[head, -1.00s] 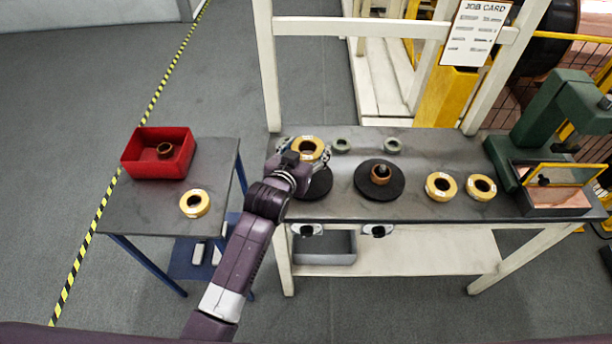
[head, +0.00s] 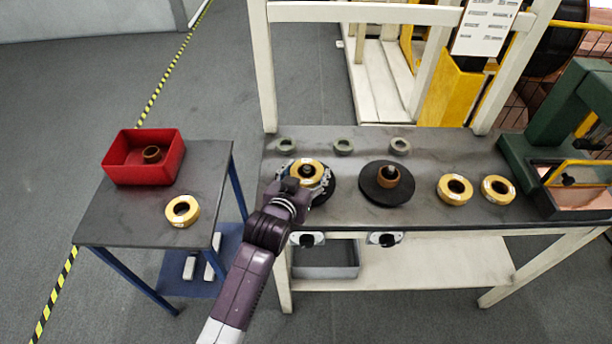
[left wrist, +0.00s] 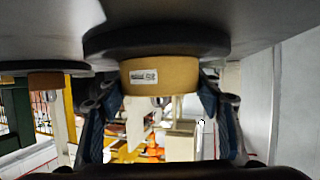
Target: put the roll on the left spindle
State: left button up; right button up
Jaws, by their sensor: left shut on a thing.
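The gold roll (head: 315,163) with a white label is at the left spindle (head: 307,169). The spindle's dark tip shows inside the roll's hole, so the roll is around it. The left spindle's black disc (head: 325,192) shows partly beneath. My left gripper (head: 306,175) is shut on the roll, one finger at each side. In the left wrist view, which looks upside down, the roll (left wrist: 160,77) appears flat against the disc (left wrist: 160,40), or very nearly; I cannot tell if a small gap is left. My right gripper is not in view.
The right spindle's black disc (head: 375,196) carries a brown core (head: 388,177). Two gold rolls (head: 454,189) and a green press (head: 550,135) stand to the right. A side table (head: 120,220) holds a red bin (head: 125,172) and another gold roll (head: 182,211).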

pick_arm(q)
jog(key=shift+s, duration=0.15)
jog(key=o, duration=1.2)
jog(key=shift+r, duration=0.1)
jog(key=v, duration=1.2)
jog(key=shift+b, duration=0.35)
